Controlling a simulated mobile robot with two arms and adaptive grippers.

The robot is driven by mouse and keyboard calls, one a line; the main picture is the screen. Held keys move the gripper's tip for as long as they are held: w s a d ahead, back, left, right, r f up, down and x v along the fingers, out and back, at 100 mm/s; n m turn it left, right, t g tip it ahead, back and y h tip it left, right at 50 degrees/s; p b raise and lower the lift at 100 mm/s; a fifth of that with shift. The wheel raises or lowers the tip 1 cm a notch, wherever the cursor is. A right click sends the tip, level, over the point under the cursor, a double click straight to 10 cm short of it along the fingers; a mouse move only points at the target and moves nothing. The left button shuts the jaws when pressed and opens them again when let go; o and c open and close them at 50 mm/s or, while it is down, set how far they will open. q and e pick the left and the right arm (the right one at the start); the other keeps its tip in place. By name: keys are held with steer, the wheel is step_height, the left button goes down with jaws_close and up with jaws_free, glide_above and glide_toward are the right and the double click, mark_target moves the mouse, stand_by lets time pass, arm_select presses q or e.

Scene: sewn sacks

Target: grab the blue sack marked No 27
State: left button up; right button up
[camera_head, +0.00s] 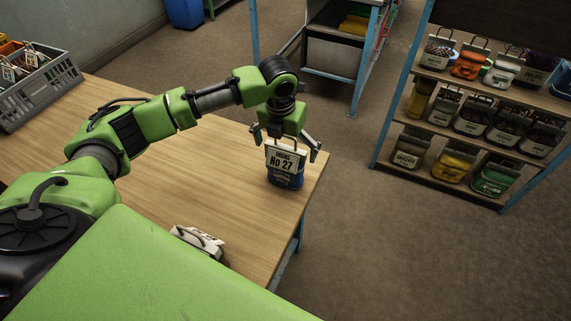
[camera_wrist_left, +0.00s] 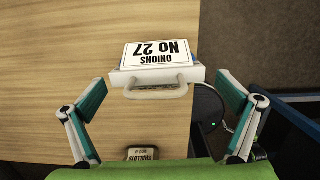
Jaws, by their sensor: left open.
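The blue sack marked No 27 (camera_head: 285,181) stands near the far right corner of the table, with a white "Onions No 27" label and a handle on top. In the left wrist view its label (camera_wrist_left: 160,53) reads upside down, with the handle (camera_wrist_left: 155,86) towards my palm. My left gripper (camera_head: 286,144) is above the sack, pointing down. It is open, and in the left wrist view its fingers (camera_wrist_left: 161,88) are spread on either side of the handle, apart from it. Only slivers of blue show there. My right gripper is not in view.
Another white-topped sack (camera_head: 198,241) is at the table's near edge; its label, partly hidden in the left wrist view (camera_wrist_left: 143,154), seems to read Shallots. A grey crate (camera_head: 40,92) sits at the table's far left. Shelves of sacks (camera_head: 455,169) stand right. The wooden table (camera_head: 230,175) between is clear.

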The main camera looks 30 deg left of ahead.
arm_select(q)
steer(key=shift+w+a+f+p, duration=0.15)
steer(key=shift+w+f+p, duration=0.1)
steer(key=shift+f, duration=0.7)
steer(key=shift+w+a+f+p, duration=0.1)
steer(key=shift+w+f, duration=0.1)
steer(key=shift+f, duration=0.75)
steer(key=c, duration=1.7)
steer(key=shift+r, duration=0.1)
steer(key=c, duration=0.4)
steer(key=shift+r, duration=0.15)
steer(key=shift+c, duration=0.2)
